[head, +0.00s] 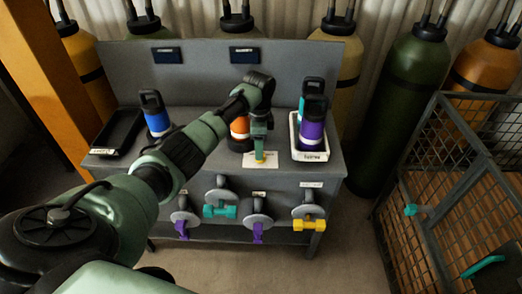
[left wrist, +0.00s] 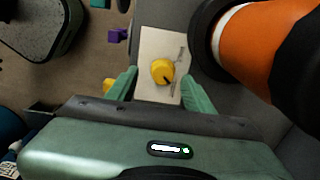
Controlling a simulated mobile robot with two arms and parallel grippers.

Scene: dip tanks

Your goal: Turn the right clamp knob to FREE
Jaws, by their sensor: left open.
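A small yellow knob (left wrist: 162,72) with a dark pointer sits on a white plate (left wrist: 150,48) in the left wrist view. The pointer aims toward the lower right of that picture; the plate's marks are too small to read. In the head view the plate (head: 258,166) lies on the bench top near its front edge, and the knob is mostly hidden by my fingers. My left gripper (head: 260,154) points down over the plate. Its fingers (left wrist: 160,84) are open, one on each side of the knob, with gaps showing. My right gripper is not in view.
An orange bottle (head: 239,129) stands close beside my left gripper. A purple bottle (head: 312,130) stands in a white tray (head: 311,156) to the right. A blue bottle (head: 156,120) and black tray (head: 118,131) are left. Coloured valve handles, one yellow (head: 309,225), line the bench front.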

